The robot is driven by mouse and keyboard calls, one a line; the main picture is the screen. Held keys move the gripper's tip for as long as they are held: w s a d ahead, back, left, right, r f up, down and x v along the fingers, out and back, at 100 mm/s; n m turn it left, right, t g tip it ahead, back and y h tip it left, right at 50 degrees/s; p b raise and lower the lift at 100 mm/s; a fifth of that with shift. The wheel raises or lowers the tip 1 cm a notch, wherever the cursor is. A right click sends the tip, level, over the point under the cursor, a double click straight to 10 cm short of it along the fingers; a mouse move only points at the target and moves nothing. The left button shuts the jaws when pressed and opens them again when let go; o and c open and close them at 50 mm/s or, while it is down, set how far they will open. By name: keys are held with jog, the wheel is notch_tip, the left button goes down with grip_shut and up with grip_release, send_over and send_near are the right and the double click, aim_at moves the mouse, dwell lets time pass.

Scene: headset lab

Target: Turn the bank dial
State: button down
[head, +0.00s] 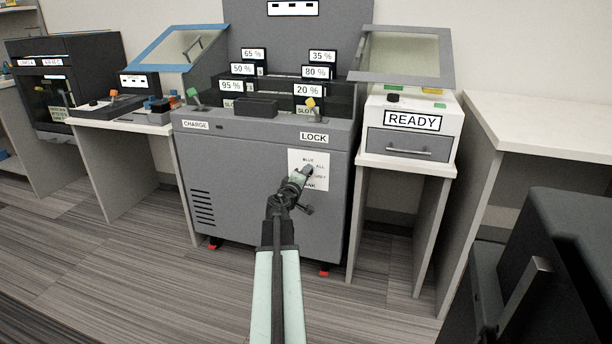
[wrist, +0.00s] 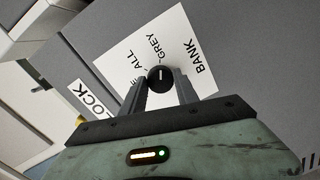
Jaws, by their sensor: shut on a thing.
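The bank dial (wrist: 160,79) is a small round black knob with a short white mark. It sits on a white label plate (wrist: 190,50) reading ALL, GREY and BANK, with another word partly hidden. In the head view the plate (head: 322,158) is on the front of the grey charge cabinet (head: 250,190), below the LOCK label; my gripper hides the dial there. My gripper (wrist: 159,84) has its two dark fingers on either side of the dial and is shut on it. In the head view my gripper (head: 304,172) reaches the plate. The white mark lies near the GREY word.
A READY box (head: 412,120) with a drawer stands on a stand at the right. A white counter (head: 545,110) is farther right. Percent-marked slots (head: 307,90) top the cabinet. A bench with small parts (head: 150,115) is at the left. Striped floor is open in front.

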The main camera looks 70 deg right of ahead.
dwell(0.3)
jog(key=c, duration=0.9)
grip_release()
jog(key=a, duration=0.7)
jog(key=shift+a+r, duration=0.25)
jog(key=shift+a, duration=0.15)
